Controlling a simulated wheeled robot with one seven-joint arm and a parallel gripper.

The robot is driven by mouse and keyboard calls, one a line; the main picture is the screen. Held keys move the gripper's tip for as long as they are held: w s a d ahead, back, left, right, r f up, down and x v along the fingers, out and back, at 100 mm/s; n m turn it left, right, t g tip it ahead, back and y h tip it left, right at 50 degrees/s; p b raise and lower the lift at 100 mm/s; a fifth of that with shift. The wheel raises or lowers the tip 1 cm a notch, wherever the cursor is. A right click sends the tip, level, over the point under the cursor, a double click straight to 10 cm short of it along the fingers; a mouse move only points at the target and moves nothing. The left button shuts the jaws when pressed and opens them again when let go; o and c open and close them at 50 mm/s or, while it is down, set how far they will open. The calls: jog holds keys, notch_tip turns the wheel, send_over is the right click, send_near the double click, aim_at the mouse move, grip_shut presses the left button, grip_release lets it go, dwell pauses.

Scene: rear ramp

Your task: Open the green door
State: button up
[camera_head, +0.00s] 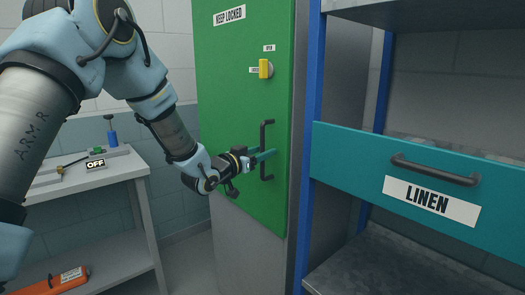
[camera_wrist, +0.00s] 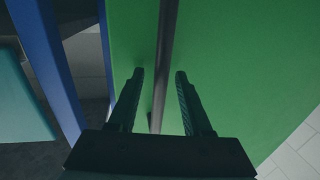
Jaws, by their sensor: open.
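The green door (camera_head: 232,95) is a tall panel marked "KEEP LOCKED" and looks shut in the head view. A dark upright bar handle (camera_head: 262,137) is on its right side. Above it, a yellow latch (camera_head: 264,69) stands upright, with a small "OPEN" label above it and another small label to its left. My gripper (camera_head: 265,157) is at the middle of the handle. In the wrist view my gripper (camera_wrist: 160,74) is open, with the dark handle bar (camera_wrist: 165,40) running between its two fingers. I cannot tell whether either finger touches the bar.
A blue-posted shelf unit with a teal "LINEN" drawer (camera_head: 350,147) stands close on the right. A grey bench (camera_head: 120,167) at left holds an "OFF" sign (camera_head: 95,164) and a blue-handled item (camera_head: 112,137). An orange object (camera_head: 62,282) lies on its lower shelf.

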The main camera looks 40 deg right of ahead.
grip_shut()
dwell(0.3)
dwell(1.1)
